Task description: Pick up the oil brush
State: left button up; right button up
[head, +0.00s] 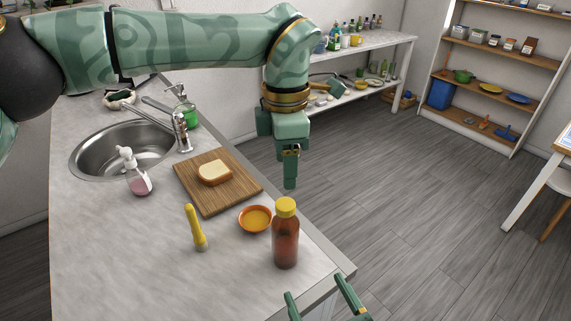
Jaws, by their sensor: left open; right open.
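What looks like the oil brush (196,228), a yellow upright tool with a thicker lower end, is on the grey counter (120,265), left of an orange bowl (256,219) of yellow liquid. My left gripper (290,170) points down past the counter's right edge, right of the cutting board and well apart from the brush. It is open, seen side-on, with one finger largely hiding the other. My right gripper (317,287) is open and empty at the bottom edge, below and right of the brush. Only its fingers show.
A brown bottle (286,242) with a yellow cap stands right of the bowl. A cutting board (240,191) with bread (214,172) lies behind. A pink soap dispenser (135,174) stands by the sink (83,158). Counter left of the brush is clear.

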aim_at(199, 238)
jog(key=k+l, duration=0.25)
jog(key=k, duration=0.2)
jog(key=k+l, duration=0.3)
jog(key=k, duration=0.2)
